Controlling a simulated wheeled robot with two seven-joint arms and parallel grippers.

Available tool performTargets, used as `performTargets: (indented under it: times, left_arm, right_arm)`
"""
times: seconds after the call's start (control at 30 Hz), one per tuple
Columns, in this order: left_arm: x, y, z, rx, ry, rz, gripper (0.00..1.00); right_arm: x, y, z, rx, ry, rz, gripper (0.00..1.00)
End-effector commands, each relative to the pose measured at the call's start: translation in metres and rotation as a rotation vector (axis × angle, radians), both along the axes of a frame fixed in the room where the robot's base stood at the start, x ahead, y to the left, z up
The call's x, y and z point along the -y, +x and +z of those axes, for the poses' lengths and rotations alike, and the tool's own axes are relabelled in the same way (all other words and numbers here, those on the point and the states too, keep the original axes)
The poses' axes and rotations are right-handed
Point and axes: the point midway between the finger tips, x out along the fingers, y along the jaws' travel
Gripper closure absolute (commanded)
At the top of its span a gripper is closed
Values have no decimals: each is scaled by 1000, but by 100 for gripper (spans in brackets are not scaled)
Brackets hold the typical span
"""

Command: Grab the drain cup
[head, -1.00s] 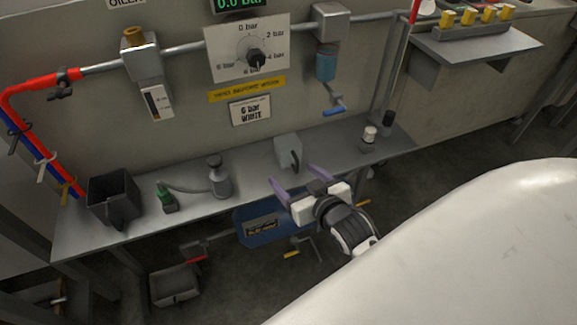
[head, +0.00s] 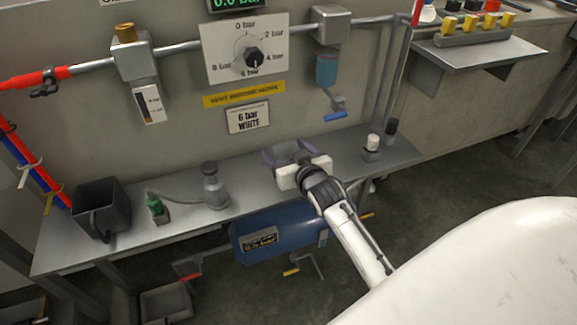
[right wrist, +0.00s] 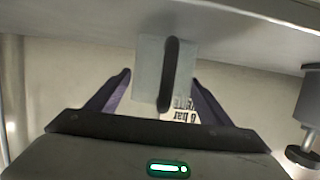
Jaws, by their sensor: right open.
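The drain cup looks to be the small light grey square cup (head: 284,152) with a dark loop handle, on the grey shelf (head: 243,203). In the head view my right gripper (head: 287,149) partly hides it. The gripper is open, with its purple-grey fingers on either side of the cup. In the right wrist view the cup (right wrist: 149,70) and its handle (right wrist: 169,75) lie between the spread fingers (right wrist: 160,77), handle facing the camera. I cannot tell whether the fingers touch it. My left gripper is not in view.
A blue tank (head: 290,240) is below. A blue-bowled filter unit (head: 327,72) hangs above.

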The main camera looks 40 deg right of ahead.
Motion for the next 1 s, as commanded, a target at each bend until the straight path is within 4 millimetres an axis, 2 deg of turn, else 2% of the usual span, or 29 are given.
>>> performTargets:
  times: [0.27, 0.53, 0.57, 0.83, 1.0]
  left_arm:
    - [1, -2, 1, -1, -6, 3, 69]
    - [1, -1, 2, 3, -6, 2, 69]
    - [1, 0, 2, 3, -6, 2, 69]
    - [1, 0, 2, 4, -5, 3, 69]
    - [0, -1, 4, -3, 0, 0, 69]
  right_arm:
    - [1, 4, -1, 0, 0, 1, 27]
    - [1, 4, -1, 0, 0, 1, 70]
    - [1, 4, 0, 1, 0, 1, 72]
    - [1, 4, 2, 2, 1, 1, 72]
    - [1, 4, 16, 4, -1, 1, 72]
